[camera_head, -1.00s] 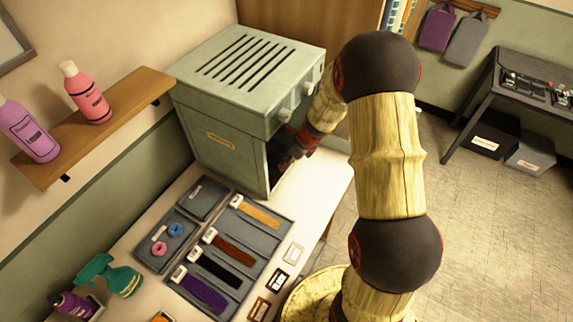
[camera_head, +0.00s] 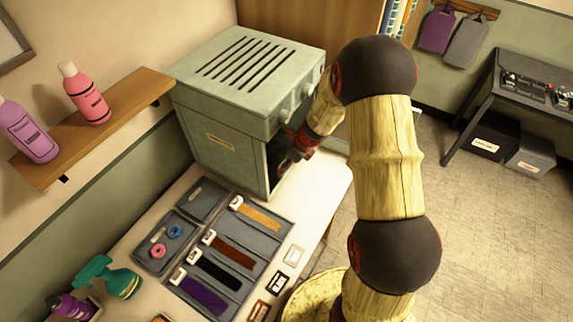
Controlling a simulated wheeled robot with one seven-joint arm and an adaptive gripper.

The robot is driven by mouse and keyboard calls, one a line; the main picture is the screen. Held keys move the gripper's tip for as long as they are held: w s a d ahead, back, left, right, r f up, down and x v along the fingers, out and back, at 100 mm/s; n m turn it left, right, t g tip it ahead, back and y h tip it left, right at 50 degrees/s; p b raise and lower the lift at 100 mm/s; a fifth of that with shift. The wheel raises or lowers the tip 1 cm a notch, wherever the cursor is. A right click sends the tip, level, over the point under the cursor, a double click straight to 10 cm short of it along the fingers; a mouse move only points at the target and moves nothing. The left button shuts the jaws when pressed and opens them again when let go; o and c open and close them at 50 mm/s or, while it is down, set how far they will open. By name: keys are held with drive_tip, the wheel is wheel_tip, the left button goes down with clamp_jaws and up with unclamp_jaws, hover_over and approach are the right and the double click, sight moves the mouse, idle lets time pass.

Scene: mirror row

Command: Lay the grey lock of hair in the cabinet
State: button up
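The cabinet (camera_head: 224,152) is a pale green-grey box with vent slots on top, standing at the back of the counter. Its open front faces right, and the inside is mostly hidden. My gripper (camera_head: 283,160) is at the cabinet's opening, partly inside it. Its fingertips are dark and small there, so I cannot tell whether they are open or hold anything. I see no grey lock of hair. The tray (camera_head: 276,222) in front of the cabinet holds yellow, red-brown, black and purple locks in its slots.
Small framed cards (camera_head: 293,255) lie right of the tray. A wall shelf (camera_head: 135,100) with bottles is at left. A dark trolley (camera_head: 484,95) stands far right, with open floor before it.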

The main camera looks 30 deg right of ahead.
drive_tip(key=shift+r, duration=0.1)
drive_tip(key=p+v, duration=0.2)
drive_tip(key=v, duration=0.5)
drive_tip(key=shift+r, duration=0.25)
drive_tip(key=shift+s, duration=0.15)
